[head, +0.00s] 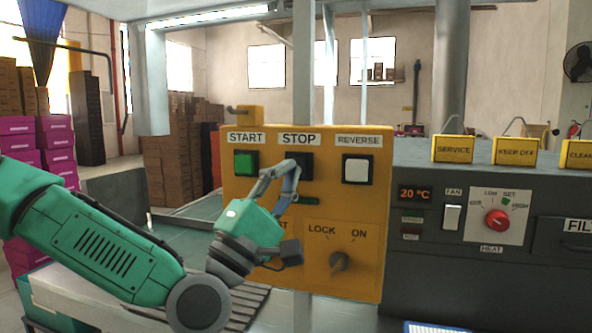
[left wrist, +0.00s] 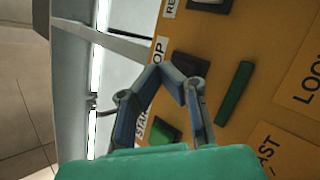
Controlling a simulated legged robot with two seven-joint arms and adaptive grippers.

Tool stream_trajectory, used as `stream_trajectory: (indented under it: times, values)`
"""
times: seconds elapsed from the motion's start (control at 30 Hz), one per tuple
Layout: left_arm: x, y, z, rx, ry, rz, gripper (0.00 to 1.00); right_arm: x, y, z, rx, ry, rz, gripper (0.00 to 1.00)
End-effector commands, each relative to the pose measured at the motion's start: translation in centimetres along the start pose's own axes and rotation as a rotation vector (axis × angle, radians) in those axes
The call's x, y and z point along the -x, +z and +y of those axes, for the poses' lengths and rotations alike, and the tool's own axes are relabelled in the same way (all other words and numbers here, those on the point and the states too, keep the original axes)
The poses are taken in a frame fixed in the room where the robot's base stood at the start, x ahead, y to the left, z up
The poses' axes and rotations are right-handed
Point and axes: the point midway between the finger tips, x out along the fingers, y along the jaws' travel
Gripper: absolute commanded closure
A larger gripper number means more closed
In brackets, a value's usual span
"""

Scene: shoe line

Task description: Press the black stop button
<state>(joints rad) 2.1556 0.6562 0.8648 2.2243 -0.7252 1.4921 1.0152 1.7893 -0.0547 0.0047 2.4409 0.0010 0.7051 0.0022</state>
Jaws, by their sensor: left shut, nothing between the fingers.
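The black stop button (head: 305,160) sits under the STOP label on the yellow control panel (head: 229,193). It is partly hidden behind my left gripper's fingers. My left gripper (head: 290,166) is shut and empty, with its fingertips in front of the button's lower left part. In the left wrist view the fingertips (left wrist: 164,70) are beside the black button (left wrist: 193,65), which is partly covered. I cannot tell whether they touch it. My right gripper is not in view.
The green START button (head: 245,162) is left of STOP and the white REVERSE button (head: 357,169) is right. A LOCK/ON knob (head: 339,262) is below. A grey machine (head: 420,160) with a red heat dial (head: 497,220) stands right. Stacked boxes (head: 170,150) stand behind.

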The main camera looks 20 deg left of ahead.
Motion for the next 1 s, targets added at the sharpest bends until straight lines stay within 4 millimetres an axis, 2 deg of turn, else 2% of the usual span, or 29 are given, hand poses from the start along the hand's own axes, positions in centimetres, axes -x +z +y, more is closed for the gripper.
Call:
stream_trajectory:
  times: [0.6,1.0]
  values:
    - [3.3,2.4,2.4,0.001,0.001,0.0,1.0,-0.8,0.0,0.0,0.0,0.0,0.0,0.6]
    - [3.5,2.5,2.5,0.0,0.001,0.0,1.0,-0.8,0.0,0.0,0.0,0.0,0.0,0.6]
